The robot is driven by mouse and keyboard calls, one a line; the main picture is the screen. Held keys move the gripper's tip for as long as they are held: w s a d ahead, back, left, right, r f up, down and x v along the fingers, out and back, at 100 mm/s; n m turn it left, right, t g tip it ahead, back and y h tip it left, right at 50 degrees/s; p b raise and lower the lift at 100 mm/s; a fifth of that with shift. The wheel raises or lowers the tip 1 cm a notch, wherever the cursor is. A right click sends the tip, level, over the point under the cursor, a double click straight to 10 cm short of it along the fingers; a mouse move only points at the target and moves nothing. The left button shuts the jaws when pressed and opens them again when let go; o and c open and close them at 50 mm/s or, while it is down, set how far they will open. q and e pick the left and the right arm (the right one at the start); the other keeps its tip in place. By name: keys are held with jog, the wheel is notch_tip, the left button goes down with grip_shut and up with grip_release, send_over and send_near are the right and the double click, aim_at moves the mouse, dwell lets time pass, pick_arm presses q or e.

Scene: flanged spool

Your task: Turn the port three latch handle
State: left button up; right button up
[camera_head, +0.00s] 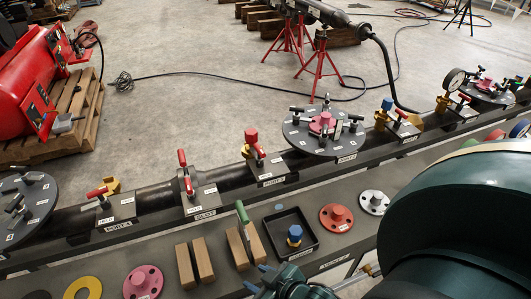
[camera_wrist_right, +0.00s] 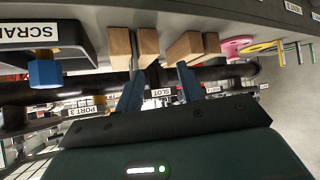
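The port three block (camera_head: 272,168) sits on the dark pipe near the middle of the head view, marked by a PORT 3 label. Its red latch handle (camera_head: 259,151) stands tilted upward, beside a yellow fitting with a red cap (camera_head: 251,135). In the right wrist view the PORT 3 label (camera_wrist_right: 83,112) shows beyond the fingers; the handle cannot be made out there. My right gripper (camera_head: 256,278) is at the bottom of the head view, well short of the handle. Its blue fingers (camera_wrist_right: 160,76) are apart, with nothing between them. My left gripper is out of view.
The front shelf holds wooden blocks (camera_head: 184,266), a green-handled tool (camera_head: 242,212), a black tray (camera_head: 282,251) with a blue-topped part (camera_head: 294,234), and flanges (camera_head: 337,218). The SLOT block (camera_head: 206,201) and its red handle stand left of port three. My large arm link covers the right.

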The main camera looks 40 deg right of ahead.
jog(key=w+d+n+t+h+b, duration=0.1)
jog(key=w+d+t+h+b, duration=0.15)
jog(key=w+d+b, duration=0.45)
jog(key=n+t+h+b, duration=0.1)
jog(key=t+h+b, duration=0.2)
jog(key=t+b, duration=0.2)
send_near(258, 146)
jog(key=shift+y, duration=0.25)
jog(key=w, duration=0.2)
jog(key=w+d, duration=0.1)
jog(key=w, duration=0.5)
jog(key=shift+w+d+f, duration=0.2)
jog(key=shift+d+f, duration=0.1)
jog(key=shift+f, duration=0.1)
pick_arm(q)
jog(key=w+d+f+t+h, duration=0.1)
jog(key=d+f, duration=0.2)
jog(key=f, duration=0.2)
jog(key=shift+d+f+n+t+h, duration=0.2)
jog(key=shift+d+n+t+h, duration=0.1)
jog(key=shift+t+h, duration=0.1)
pick_arm(e)
jog(key=shift+w+d, duration=0.1)
jog(key=shift+w, duration=0.65)
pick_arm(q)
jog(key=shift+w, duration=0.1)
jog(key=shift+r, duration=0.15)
pick_arm(e)
grip_shut()
